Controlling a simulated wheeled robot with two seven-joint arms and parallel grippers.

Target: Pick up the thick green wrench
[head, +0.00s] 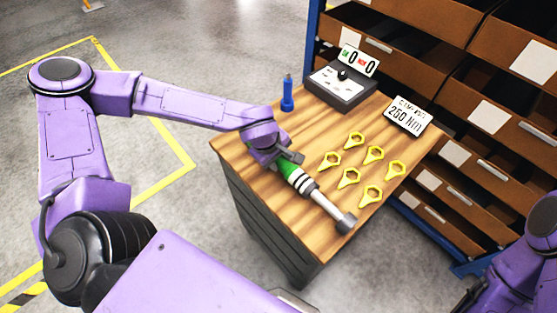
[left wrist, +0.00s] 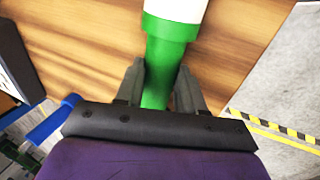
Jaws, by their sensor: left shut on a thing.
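The thick green wrench (head: 306,184) lies across the wooden bench top, with a green grip, white and black bands, a metal shaft and a dark head pointing to the near right. My left gripper (head: 286,160) is shut on its green grip from above. In the left wrist view, the green grip (left wrist: 160,70) runs between the two fingers of my left gripper (left wrist: 160,88). I cannot tell whether the wrench touches the bench. My right arm shows at the lower right, but its fingers are not seen.
Several yellow ring-ended pieces (head: 373,153) lie on the bench (head: 240,150) right of the wrench. A blue tool (head: 287,96) stands at the back left. A grey box with a dial (head: 340,84) and a "250 Nm" sign (head: 408,117) stand behind. A bin rack (head: 450,90) rises beyond.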

